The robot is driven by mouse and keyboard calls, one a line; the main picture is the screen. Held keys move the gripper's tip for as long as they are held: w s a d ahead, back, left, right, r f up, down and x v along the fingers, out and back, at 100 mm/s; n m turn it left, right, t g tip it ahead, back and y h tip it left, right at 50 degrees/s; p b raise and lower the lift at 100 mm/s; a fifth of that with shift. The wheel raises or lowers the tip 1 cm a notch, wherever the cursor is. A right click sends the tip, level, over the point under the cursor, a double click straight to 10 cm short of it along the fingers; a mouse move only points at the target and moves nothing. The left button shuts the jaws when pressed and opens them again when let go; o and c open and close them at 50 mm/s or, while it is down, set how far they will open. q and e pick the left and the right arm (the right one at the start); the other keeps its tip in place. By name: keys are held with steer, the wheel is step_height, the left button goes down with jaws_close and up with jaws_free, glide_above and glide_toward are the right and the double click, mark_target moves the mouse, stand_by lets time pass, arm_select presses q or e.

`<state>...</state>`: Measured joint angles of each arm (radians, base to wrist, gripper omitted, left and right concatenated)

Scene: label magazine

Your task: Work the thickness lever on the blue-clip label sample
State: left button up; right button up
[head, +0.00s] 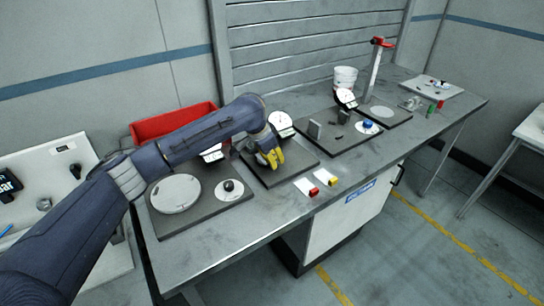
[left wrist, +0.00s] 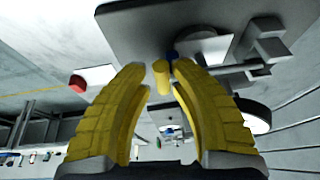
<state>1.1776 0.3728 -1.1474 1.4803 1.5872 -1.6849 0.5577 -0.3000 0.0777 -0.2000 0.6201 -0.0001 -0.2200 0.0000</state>
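My left gripper (head: 270,158) reaches over the gauge with the white dial (head: 280,124), in the middle-left of the bench in the head view. In the left wrist view its yellow fingers (left wrist: 160,68) stand apart, with a small yellow cylinder (left wrist: 161,78) between or just beyond the tips. I cannot tell if they touch it. A small blue piece (left wrist: 172,56), possibly the blue clip, shows just past the tips, at the edge of a pale surface. The gauge's grey arm (left wrist: 235,70) runs right from there. In the head view the gripper hides this spot. My right gripper is not in view.
Label samples with a red clip (head: 313,191) and a yellow clip (head: 333,182) lie near the front edge.

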arm_select(q)
steer(key=o, duration=0.3)
steer(key=shift+r, duration=0.1)
steer(key=v, duration=1.2)
steer(key=shift+a, duration=0.1)
